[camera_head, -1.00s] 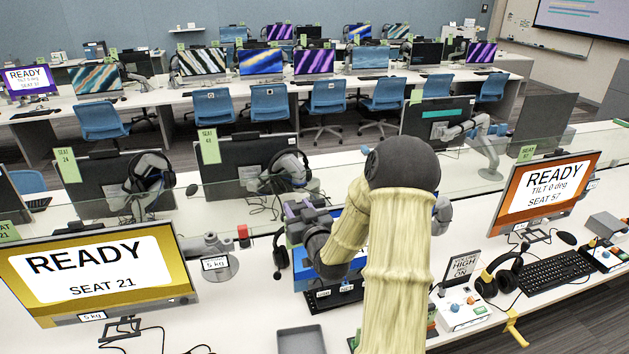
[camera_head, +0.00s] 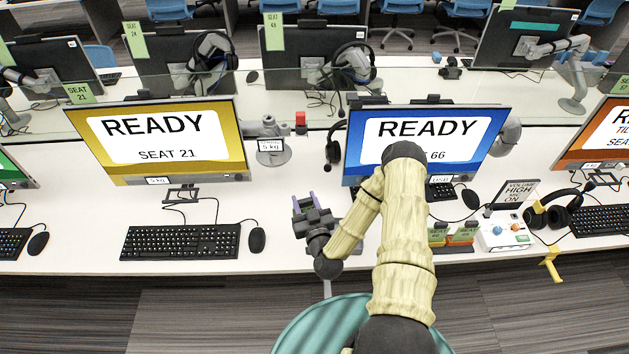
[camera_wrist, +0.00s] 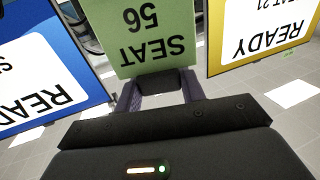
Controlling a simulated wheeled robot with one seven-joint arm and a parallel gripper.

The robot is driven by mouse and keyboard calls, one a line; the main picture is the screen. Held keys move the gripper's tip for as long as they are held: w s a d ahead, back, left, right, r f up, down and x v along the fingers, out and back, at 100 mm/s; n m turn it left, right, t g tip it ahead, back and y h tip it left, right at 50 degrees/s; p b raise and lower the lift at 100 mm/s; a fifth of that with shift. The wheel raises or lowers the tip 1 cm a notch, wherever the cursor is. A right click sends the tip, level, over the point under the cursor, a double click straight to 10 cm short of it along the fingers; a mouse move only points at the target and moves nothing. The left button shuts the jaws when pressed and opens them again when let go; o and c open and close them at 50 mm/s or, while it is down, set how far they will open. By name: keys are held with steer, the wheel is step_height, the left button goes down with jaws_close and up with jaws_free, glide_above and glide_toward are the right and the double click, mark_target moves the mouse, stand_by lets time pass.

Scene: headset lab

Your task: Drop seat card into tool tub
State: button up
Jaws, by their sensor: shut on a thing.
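The green seat card (camera_wrist: 156,38) reads "SEAT 56", upside down in the wrist view. My gripper (camera_wrist: 160,88) is shut on its near edge, and the card extends past the fingertips. In the head view, my gripper (camera_head: 304,199), with purple fingers, is over the white desk between the Seat 21 and Seat 66 screens. I cannot make out the held card there. No tool tub can be made out in either current view; my arm hides part of the desk front.
The yellow Seat 21 screen (camera_head: 163,136) and keyboard (camera_head: 180,242) are left of my gripper. The blue Seat 66 screen (camera_head: 440,130) is behind my arm. Green cards (camera_head: 453,235) and a control box (camera_head: 503,235) are to the right. Bare desk (camera_head: 285,235) lies beside the mouse.

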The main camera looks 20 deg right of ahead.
step_height(320, 180, down, 8)
steer(key=b, duration=0.7)
steer(key=shift+w+a+f+b, duration=0.1)
steer(key=shift+a+f+b, duration=0.05)
steer(key=shift+f+b, duration=0.15)
steer(key=shift+r, duration=0.15)
